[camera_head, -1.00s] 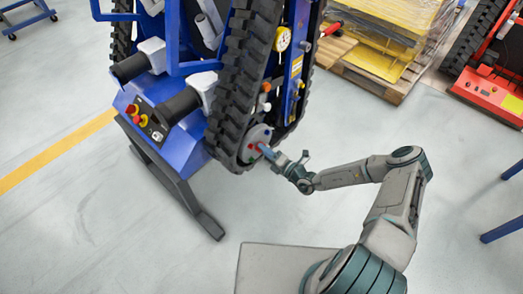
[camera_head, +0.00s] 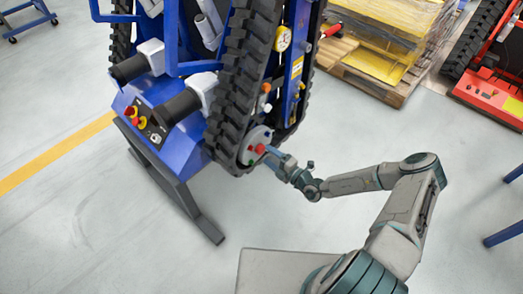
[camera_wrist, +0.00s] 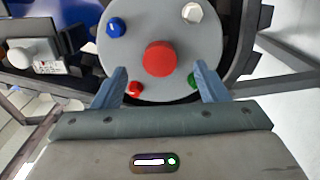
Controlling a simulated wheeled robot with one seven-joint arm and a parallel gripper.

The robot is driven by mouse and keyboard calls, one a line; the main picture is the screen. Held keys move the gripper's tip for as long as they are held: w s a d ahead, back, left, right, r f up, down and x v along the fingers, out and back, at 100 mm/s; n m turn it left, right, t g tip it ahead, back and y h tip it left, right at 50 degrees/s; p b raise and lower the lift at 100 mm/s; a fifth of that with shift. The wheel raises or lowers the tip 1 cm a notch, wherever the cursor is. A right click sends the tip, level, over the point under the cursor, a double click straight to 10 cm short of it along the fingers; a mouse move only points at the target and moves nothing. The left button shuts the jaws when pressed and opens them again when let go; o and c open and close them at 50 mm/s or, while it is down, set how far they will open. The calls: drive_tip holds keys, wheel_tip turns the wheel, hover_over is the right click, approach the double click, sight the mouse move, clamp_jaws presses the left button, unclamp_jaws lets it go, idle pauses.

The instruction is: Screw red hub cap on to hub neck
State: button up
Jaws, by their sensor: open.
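The red hub cap (camera_wrist: 160,59) sits at the centre of the round grey hub plate (camera_wrist: 126,78) in the wrist view. It covers the hub neck, which I cannot see. In the head view the red cap (camera_head: 260,149) shows on the hub at the lower end of the blue carrier's track (camera_head: 226,122). My gripper (camera_wrist: 161,75) is open, its two blue fingers apart on either side of the plate's lower part and not touching the red cap. In the head view my gripper (camera_head: 270,156) is just right of the hub.
Around the red cap, the plate carries a blue knob (camera_wrist: 116,27), a white one (camera_wrist: 192,12), a small red one (camera_wrist: 134,89) and a green one (camera_wrist: 192,80). The black track surrounds the hub. Open floor lies below and right of the carrier.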

drive_tip(key=v, duration=1.1)
drive_tip(key=shift+b, duration=0.3)
drive_tip(key=shift+s+d+r, duration=0.1)
drive_tip(key=shift+s, duration=0.05)
drive_tip(key=s+d+r+m+g+h+p, duration=0.1)
drive_tip(key=s+r+m+h, duration=0.3)
drive_tip(key=r+m, duration=0.5)
drive_tip(key=s+d+r+m+g+h+p, duration=0.2)
drive_tip(key=s+r+m, duration=0.6)
drive_tip(key=r, duration=1)
drive_tip(key=s+d+r+m+g+h+p, duration=0.1)
drive_tip(key=s+d+r+m+g+h, duration=0.3)
drive_tip(key=s+r+m+h, duration=0.3)
wheel_tip(320, 180, up, 8)
drive_tip(key=m+g+h, duration=0.1)
drive_tip(key=m, duration=0.2)
drive_tip(key=shift+d+m+p, duration=0.3)
drive_tip(key=shift+d, duration=0.05)
